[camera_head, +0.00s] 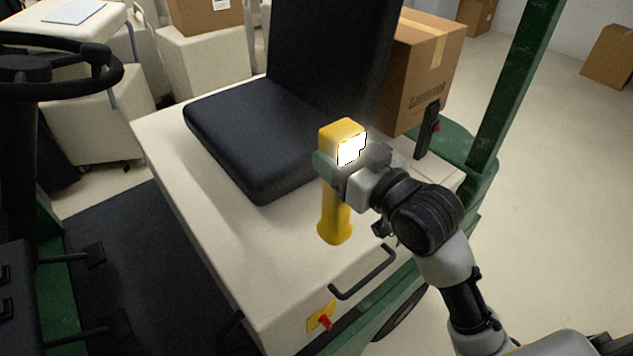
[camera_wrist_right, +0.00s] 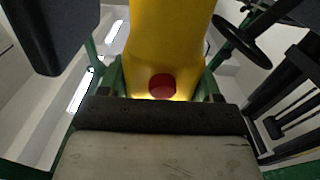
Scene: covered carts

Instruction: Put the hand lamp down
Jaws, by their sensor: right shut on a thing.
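The yellow hand lamp (camera_head: 334,215) is upright in my right gripper (camera_head: 338,170), with its square head on top and its bright lit face turned to the right. My right gripper is shut around the lamp just below the head. In the right wrist view the yellow lamp body (camera_wrist_right: 172,40) fills the upper middle, with a red round spot (camera_wrist_right: 162,86) on it. The lamp is over the cream seat base (camera_head: 240,262) of the cart, in front of the black seat. I cannot tell whether its lower end touches the surface. My left gripper is not in view.
The black seat (camera_head: 255,135) stands behind the lamp. A cardboard box (camera_head: 425,75) is at its right, near a black lever (camera_head: 427,130). A black handle (camera_head: 362,275) and a red knob (camera_head: 325,322) are on the front. The cream top left of the lamp is bare.

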